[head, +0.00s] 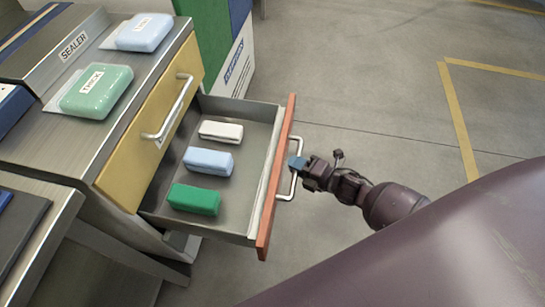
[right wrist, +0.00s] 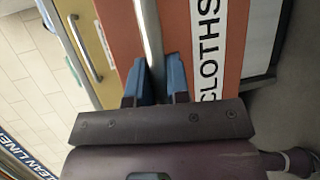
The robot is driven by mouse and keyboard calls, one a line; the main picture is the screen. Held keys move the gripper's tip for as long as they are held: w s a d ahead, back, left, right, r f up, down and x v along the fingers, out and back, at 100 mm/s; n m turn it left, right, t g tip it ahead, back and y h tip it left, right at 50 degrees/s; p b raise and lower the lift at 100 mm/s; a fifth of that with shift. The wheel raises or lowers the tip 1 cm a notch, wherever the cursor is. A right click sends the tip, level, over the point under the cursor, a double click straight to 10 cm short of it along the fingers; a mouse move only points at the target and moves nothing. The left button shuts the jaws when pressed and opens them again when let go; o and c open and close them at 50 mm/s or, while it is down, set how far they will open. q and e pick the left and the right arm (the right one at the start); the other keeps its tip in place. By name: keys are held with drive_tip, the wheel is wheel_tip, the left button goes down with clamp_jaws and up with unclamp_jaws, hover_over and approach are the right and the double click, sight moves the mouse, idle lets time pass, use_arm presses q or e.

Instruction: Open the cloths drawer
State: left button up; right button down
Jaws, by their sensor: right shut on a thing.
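The cloths drawer (head: 276,185) has an orange front and stands pulled out from the cabinet below a yellow drawer. Folded white (head: 221,131), light blue (head: 208,162) and green (head: 194,199) cloths lie inside it. My right gripper (head: 298,164) is shut on the metal drawer handle (head: 291,191). In the right wrist view, the blue fingers of my right gripper (right wrist: 158,76) sit on either side of the handle bar (right wrist: 149,30), in front of the orange front (right wrist: 176,45) with its CLOTHS label (right wrist: 208,50). My left gripper is not in view.
The yellow drawer (head: 150,122) above is shut. On the steel top lie a green pack (head: 96,92) labelled THICK and a light blue pack (head: 144,32), near a SEALER unit (head: 60,52). A blue-and-green bin (head: 225,60) stands behind. Open floor (head: 385,100) lies to the right.

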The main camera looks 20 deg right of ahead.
drive_tip(key=s+d, duration=0.3)
drive_tip(key=d, duration=0.2)
drive_tip(key=shift+s, duration=0.35)
drive_tip(key=c, duration=1.1)
unclamp_jaws()
drive_tip(key=p+v, duration=0.1)
drive_tip(key=v, duration=0.9)
drive_tip(key=shift+s+d+p, duration=0.2)
drive_tip(key=shift+s+p, duration=0.15)
drive_tip(key=shift+p, duration=0.05)
drive_tip(key=shift+r, duration=0.1)
